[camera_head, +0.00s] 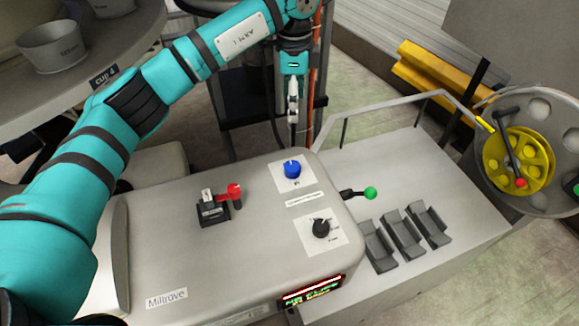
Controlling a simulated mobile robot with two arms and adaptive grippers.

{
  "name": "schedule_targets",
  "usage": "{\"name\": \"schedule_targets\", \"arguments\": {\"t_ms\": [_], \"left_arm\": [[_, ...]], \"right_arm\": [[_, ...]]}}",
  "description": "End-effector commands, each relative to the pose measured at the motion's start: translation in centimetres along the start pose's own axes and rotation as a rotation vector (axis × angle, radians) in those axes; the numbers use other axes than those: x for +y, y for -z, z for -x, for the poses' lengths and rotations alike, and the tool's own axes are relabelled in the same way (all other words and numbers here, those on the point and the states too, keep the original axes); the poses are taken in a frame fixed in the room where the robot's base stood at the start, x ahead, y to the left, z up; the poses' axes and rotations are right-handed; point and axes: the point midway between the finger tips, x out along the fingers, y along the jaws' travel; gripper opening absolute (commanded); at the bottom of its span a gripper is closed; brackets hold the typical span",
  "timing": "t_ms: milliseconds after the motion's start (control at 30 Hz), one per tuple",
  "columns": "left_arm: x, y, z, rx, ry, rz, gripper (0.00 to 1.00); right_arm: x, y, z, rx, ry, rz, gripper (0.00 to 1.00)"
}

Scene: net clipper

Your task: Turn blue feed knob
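The blue feed knob (292,169) sits on a white label plate (295,174) at the far right part of the grey machine top. My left arm is teal and reaches in from the left. Its gripper (293,118) points down beyond the knob in the picture, apart from it. The fingers show as one narrow shape, so I cannot tell if they are open or shut. Nothing shows between them. My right gripper is not in view.
A black knob (321,228), a red-handled switch (213,208) and a green-ball lever (369,193) are near the blue knob. A lit display (311,291) is on the front. A yellow reel (517,165) stands at right, and a round table (130,75) with cups at upper left.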

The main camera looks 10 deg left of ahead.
Motion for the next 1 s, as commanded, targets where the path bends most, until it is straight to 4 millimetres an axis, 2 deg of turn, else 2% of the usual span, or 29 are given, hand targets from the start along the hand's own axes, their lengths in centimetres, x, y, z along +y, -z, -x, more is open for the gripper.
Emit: {"name": "schedule_targets", "arguments": {"t_ms": [33,167,367,533,667,1000], "left_arm": [[0.0,0.0,-1.4,0.000,0.000,-0.001,0.68],[0.0,0.0,-3.1,0.000,0.000,-0.001,0.68],[0.0,0.0,-4.8,0.001,0.000,0.000,0.68],[0.0,0.0,-5.5,-0.001,-0.002,0.000,0.68],[0.1,0.0,-7.3,-0.001,-0.005,0.000,0.68],[0.1,0.0,-14.7,-0.002,-0.006,0.001,0.68]], "right_arm": [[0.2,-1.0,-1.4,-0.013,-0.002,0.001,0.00],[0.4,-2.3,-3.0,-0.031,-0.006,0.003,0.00],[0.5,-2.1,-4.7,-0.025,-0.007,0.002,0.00],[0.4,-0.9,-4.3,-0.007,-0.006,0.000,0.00],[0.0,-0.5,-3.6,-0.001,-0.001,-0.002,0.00],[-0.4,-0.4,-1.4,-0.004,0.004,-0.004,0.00]]}}
